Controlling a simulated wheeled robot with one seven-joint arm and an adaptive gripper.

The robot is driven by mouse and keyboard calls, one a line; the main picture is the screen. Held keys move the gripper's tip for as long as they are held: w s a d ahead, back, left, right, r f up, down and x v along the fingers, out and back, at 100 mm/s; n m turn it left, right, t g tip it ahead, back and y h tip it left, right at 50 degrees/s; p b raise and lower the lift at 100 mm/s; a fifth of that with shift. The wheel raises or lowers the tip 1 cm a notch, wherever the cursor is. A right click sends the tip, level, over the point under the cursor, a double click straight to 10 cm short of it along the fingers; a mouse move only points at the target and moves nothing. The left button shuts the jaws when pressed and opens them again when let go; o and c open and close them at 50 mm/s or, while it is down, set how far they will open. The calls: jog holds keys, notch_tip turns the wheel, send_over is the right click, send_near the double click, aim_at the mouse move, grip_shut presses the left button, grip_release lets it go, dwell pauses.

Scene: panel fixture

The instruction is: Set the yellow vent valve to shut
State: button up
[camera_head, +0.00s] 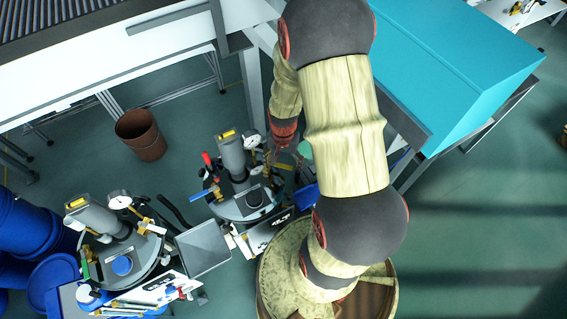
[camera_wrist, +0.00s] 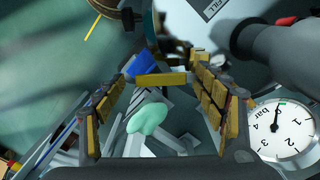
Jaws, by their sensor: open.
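A yellow bar, which looks like the vent valve's handle (camera_wrist: 162,79), lies crosswise between the fingertips of my gripper (camera_wrist: 160,72) in the wrist view. The fingers stand apart on either side of it; I cannot tell whether either touches it. In the head view a small yellow handle (camera_head: 284,166) shows at the right side of the nearer panel fixture (camera_head: 232,207), just below the end of my arm. My arm hides part of that area. The valve's body and its marks are not clear.
A pressure gauge (camera_wrist: 283,130) and a thick grey cylinder (camera_wrist: 285,45) sit close to the right finger. The fixture also carries a red handle (camera_head: 208,160) and a blue handle (camera_head: 203,194). A second fixture (camera_head: 115,250) stands to the left. A brown bin (camera_head: 141,135) stands behind.

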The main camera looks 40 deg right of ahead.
aim_at(283, 167)
notch_tip(283, 167, up, 12)
dwell(0.6)
dwell(0.5)
jog(key=s+a+r+n+t+b, duration=0.2)
jog(key=a+r+n+b, duration=0.3)
jog(key=a, duration=0.4)
jog(key=s+a+r+n+t+b, duration=0.3)
jog(key=s+a+r+n+b, duration=0.1)
jog(key=a+r+n, duration=0.3)
notch_tip(283, 167, up, 2)
jog(key=a, duration=0.3)
jog(key=shift+s+t+b, duration=0.25)
jog(key=shift+t+b, duration=0.05)
jog(key=shift+b, duration=0.05)
